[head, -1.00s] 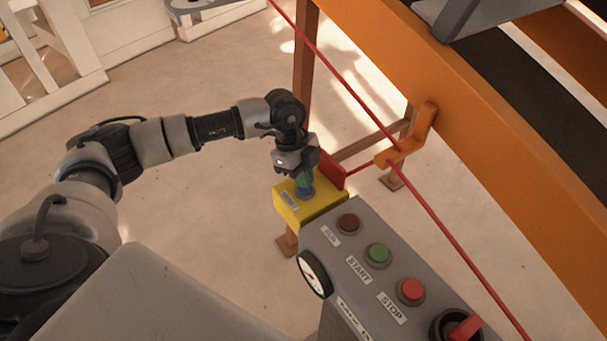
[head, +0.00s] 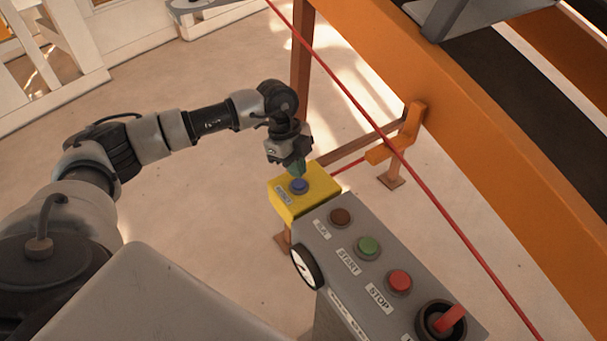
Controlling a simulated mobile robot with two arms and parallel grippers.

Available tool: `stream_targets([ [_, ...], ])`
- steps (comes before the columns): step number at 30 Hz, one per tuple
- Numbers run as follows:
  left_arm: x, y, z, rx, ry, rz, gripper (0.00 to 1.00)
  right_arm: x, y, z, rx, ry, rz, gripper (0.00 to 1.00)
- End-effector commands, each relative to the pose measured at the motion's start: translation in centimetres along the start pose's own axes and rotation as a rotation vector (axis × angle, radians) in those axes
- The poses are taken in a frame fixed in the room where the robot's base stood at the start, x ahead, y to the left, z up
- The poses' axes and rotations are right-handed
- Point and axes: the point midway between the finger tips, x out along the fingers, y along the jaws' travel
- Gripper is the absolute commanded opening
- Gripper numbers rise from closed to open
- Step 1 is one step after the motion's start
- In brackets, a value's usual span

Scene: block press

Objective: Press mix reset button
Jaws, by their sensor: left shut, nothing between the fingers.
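A yellow box (head: 308,201) with a blue button (head: 299,186) on its top stands just beyond the grey control panel. A small label on the box is too small to read. My left gripper (head: 297,173) points down at the back edge of the blue button, its greenish fingertips shut and empty. The button's face shows in front of the tips; whether they touch it I cannot tell. My right gripper is out of view.
The grey panel (head: 330,255) carries a brown button (head: 341,217), a green START button (head: 369,247), a red STOP button (head: 399,282) and a red rotary switch (head: 450,318). A red cord (head: 437,209) runs along the orange conveyor frame (head: 480,130).

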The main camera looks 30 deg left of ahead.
Motion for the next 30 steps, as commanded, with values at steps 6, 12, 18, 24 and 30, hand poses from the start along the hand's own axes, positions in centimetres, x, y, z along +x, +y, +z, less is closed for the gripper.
stream_targets([
  [6,-4.2,-0.3,0.3,0.002,0.001,-0.011,0.00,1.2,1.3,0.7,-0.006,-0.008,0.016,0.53],
  [12,-8.0,-0.3,0.2,0.000,0.000,-0.013,0.00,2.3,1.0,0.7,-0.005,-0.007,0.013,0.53],
  [18,-10.4,-0.3,0.1,0.001,0.001,-0.010,0.00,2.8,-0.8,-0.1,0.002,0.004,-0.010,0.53],
  [24,-11.0,-0.2,0.1,0.001,0.002,-0.009,0.00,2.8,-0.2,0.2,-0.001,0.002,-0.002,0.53],
  [30,-11.0,-0.2,0.1,0.000,0.002,-0.009,0.00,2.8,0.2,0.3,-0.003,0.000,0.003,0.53],
])
